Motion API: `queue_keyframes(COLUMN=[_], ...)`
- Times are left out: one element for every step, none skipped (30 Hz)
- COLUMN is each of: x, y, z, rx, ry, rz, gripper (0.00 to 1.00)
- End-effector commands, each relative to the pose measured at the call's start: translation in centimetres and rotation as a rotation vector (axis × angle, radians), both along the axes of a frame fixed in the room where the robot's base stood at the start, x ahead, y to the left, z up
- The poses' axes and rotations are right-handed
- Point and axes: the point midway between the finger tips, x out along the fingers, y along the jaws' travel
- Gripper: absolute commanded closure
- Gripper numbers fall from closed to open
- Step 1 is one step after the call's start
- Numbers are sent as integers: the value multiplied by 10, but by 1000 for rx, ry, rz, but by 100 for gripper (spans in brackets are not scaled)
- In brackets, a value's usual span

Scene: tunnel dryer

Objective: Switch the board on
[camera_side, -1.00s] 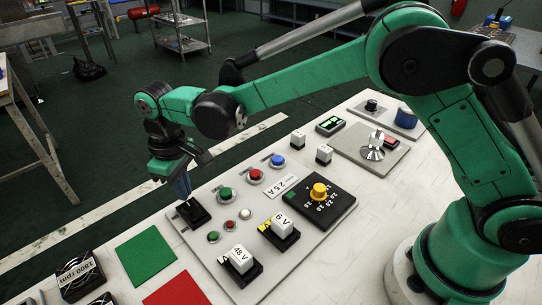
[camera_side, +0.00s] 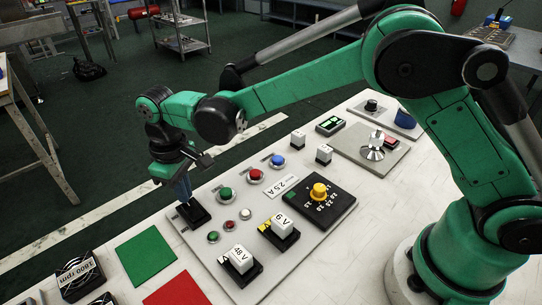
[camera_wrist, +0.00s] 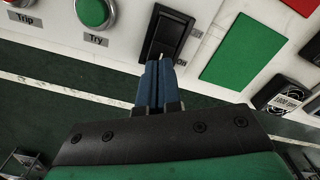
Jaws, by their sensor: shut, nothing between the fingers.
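The grey board (camera_side: 200,235) lies on the white table. Its black rocker switch (camera_side: 192,213) is at the board's left end, and it also shows in the wrist view (camera_wrist: 168,35), with "ON" lettered beside the end nearer my gripper. My gripper (camera_side: 185,192) is shut and empty, pointing down. In the wrist view its blue fingertips (camera_wrist: 159,62) overlap the near end of the switch. I cannot tell for sure whether they touch it. The fingers partly hide that end.
Green (camera_side: 227,194), red (camera_side: 256,174) and blue (camera_side: 277,159) buttons sit near the switch. A yellow knob (camera_side: 319,191), a 6 V block (camera_side: 283,225) and a 48 V block (camera_side: 240,258) are also on the board. Green (camera_side: 146,251) and red (camera_side: 177,290) squares lie leftward.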

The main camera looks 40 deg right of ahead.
Motion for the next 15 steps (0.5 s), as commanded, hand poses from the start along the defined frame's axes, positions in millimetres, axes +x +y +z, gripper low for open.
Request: queue_keyframes(x=[0, 0, 0, 0, 0, 0, 0, 0, 0, 0, 0, 0, 0, 0, 0], y=[0, 0, 0, 0, 0, 0, 0, 0, 0, 0, 0, 0, 0, 0, 0], z=[-1, -1, -2, -2, -3, -3, -4, -4, -5, -5, -6, -6, -7, -7, -8], rx=[0, 0, 0, 0, 0, 0, 0, 0, 0, 0, 0, 0, 0, 0, 0], ry=[0, 0, 0, 0, 0, 0, 0, 0, 0, 0, 0, 0, 0, 0, 0], rz=[0, 0, 0, 0, 0, 0, 0, 0, 0, 0, 0, 0, 0, 0, 0], gripper=[100, 100, 100, 100, 100, 100, 100, 100, 100, 100, 100, 100, 100, 100, 100])
